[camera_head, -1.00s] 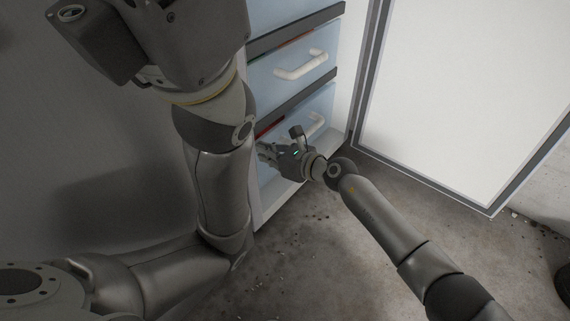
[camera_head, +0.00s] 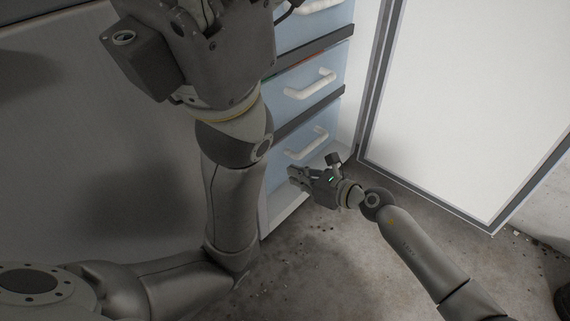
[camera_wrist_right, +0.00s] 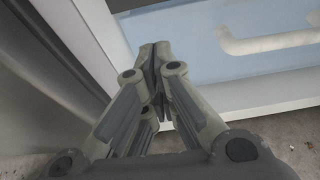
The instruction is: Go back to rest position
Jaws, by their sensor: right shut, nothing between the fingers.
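My right gripper (camera_head: 295,175) is shut and empty. It is low in front of the bottom drawer (camera_head: 296,150) of an open cabinet, below the drawer's pale handle. In the right wrist view its fingertips (camera_wrist_right: 156,60) meet, with the drawer handle (camera_wrist_right: 268,42) to their right and apart from them. My left gripper (camera_head: 200,45) is large and close at the upper left of the head view. Its fingertips are not clear there, so I cannot tell its state. The left arm rises in front of the cabinet's side.
The cabinet has several stacked light-blue drawers; the middle drawer (camera_head: 318,85) appears closed. Its white door (camera_head: 470,100) stands wide open at the right. A grey panel (camera_head: 90,150) is at the left. Concrete floor (camera_head: 335,265) is free between my arms.

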